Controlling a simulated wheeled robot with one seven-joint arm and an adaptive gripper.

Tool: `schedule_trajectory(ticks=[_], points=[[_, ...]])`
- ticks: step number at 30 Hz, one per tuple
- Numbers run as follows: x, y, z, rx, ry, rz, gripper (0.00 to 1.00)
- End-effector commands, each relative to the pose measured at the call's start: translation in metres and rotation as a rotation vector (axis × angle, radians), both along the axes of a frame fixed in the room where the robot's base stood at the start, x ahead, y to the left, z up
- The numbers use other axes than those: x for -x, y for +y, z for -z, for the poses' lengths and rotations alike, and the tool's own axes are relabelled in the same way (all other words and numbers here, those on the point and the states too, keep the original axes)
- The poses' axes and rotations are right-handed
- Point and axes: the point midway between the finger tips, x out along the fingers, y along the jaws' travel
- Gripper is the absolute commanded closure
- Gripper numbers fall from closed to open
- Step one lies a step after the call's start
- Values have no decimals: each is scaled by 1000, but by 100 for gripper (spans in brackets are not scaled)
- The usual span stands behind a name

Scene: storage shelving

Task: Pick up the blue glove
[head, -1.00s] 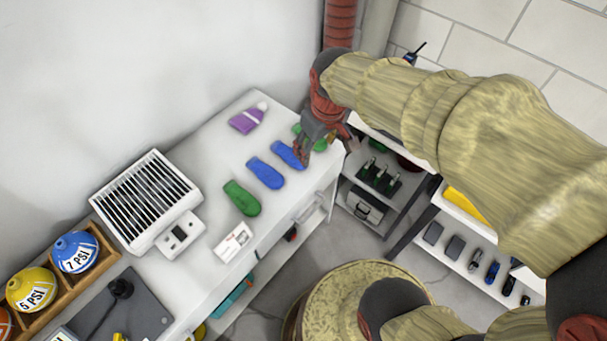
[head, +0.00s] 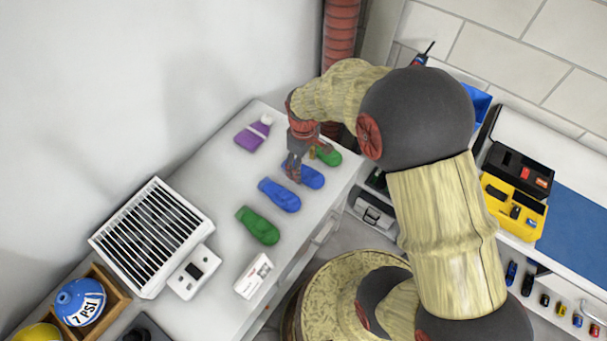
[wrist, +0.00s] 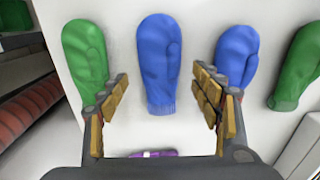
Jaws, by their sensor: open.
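Two blue gloves lie side by side on the white table. The farther blue glove (head: 309,175) is partly hidden behind my gripper (head: 293,176) in the head view. The nearer blue glove (head: 279,195) lies in full view. In the wrist view, the farther blue glove (wrist: 158,60) sits ahead between my open fingers (wrist: 162,86), apparently not touched. The nearer blue glove (wrist: 237,55) shows beyond the right finger, which overlaps its lower end. My gripper is empty and points down over the table.
Green gloves flank the blue pair, one at the far end (head: 327,155) and one nearer (head: 258,226). A purple knit item (head: 253,134) lies by the wall. A white heater (head: 150,235) and a small white box (head: 253,276) stand nearer. A red pipe (head: 341,40) rises behind the table.

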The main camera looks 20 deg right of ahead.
Motion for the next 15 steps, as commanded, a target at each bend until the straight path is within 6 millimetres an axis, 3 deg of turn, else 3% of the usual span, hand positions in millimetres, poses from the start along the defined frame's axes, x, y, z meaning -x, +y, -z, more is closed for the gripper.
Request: schedule_trajectory(ticks=[1,5,12,15], points=[[1,0,13,0,2,0,35],[1,0,26,0,2,0,35],[0,0,26,0,0,0,35],[0,0,26,1,1,1,41]])
